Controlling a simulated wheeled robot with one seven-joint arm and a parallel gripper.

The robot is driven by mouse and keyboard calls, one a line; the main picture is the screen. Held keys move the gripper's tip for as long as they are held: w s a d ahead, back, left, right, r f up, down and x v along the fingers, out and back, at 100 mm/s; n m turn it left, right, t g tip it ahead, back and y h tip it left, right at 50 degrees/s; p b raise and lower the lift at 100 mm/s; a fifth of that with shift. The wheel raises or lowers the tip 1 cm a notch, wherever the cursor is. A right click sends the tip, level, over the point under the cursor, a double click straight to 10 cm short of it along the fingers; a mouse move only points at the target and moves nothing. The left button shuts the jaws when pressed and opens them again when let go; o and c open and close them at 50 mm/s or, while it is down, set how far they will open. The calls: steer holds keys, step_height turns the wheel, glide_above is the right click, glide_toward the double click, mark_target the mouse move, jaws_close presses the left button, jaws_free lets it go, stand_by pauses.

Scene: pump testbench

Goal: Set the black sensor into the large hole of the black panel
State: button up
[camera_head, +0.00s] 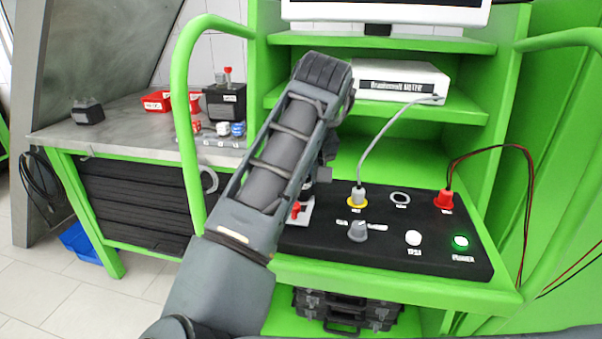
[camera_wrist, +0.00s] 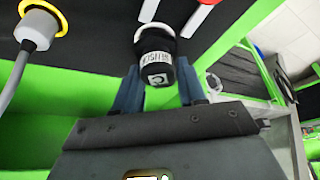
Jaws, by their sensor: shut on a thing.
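My gripper (camera_wrist: 158,84) is shut on the black sensor (camera_wrist: 155,52), a short dark cylinder with a white printed label. The sensor's far end is at the black panel (camera_wrist: 95,35), beside a white mark. I cannot tell whether it is seated in the hole or just above it. In the head view the black panel (camera_head: 385,250) lies on the green bench, and my arm covers its left part. The gripper and sensor are mostly hidden there. A white-ringed hole (camera_head: 400,198) shows at the panel's back; the large hole is not clearly seen.
A grey plug in a yellow ring (camera_head: 358,194), a red plug (camera_head: 443,200) with cables, a grey knob (camera_head: 358,230), a white button (camera_head: 413,238) and a lit green button (camera_head: 460,241) stand on the panel. A red switch (camera_head: 297,211) is near my gripper. Green rails flank the bench.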

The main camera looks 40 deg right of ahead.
steer(key=shift+f+b, duration=0.3)
steer(key=shift+f, duration=0.35)
steer(key=o, duration=1.4)
steer(key=shift+c, duration=0.2)
steer(key=shift+r, duration=0.1)
steer(key=shift+r+p, duration=3.8)
steer(key=shift+r, duration=0.15)
